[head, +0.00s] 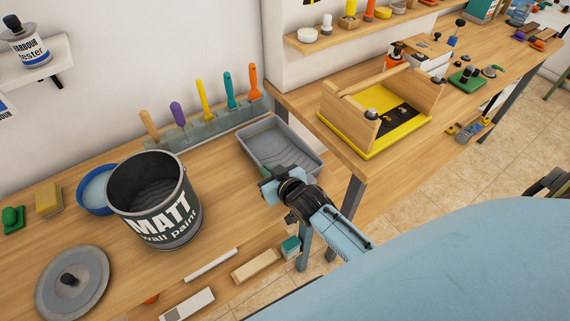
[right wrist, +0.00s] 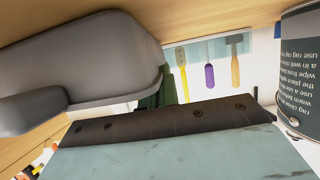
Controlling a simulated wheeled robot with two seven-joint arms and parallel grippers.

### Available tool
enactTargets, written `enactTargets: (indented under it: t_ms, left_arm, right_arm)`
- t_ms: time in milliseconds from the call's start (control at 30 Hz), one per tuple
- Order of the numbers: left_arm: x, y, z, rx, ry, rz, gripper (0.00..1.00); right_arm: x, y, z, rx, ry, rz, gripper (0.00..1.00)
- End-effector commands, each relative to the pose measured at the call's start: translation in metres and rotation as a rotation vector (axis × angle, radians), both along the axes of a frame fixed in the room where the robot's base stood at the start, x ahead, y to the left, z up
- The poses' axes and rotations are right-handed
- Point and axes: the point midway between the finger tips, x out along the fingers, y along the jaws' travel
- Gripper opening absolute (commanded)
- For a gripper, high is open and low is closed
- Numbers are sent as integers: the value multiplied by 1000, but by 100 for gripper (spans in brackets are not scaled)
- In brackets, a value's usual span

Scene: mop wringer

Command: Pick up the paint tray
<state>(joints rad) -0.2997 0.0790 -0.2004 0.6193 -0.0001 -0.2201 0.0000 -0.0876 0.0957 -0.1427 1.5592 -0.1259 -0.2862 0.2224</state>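The paint tray (head: 280,147) is a grey, shallow rectangular tray on the workbench, near the wall and right of the paint can. My right gripper (head: 270,180) is at its near edge in the head view and hides part of that edge. In the right wrist view the grey tray (right wrist: 85,60) is large and close at the upper left, with its rim near a dark green ridged piece. I cannot tell whether the gripper touches the tray or how far apart its fingers are. My left gripper is not in view.
A black paint can (head: 155,205) stands left of the tray, with its lid (head: 72,283) in front. Colored tools stand in a rack (head: 205,130) along the wall. A wooden caddy (head: 378,110) sits on the bench to the right. A teal box (head: 291,247) is below.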

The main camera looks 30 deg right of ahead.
Motion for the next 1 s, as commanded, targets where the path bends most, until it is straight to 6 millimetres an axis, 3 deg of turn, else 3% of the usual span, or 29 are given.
enactTargets:
  t_ms: [467, 1000]
  left_arm:
    - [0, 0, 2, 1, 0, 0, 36]
    - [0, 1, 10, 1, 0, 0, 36]
  right_arm:
    - [0, 0, 12, 3, -2, 0, 0]
    - [0, 0, 68, 0, -3, 0, 0]
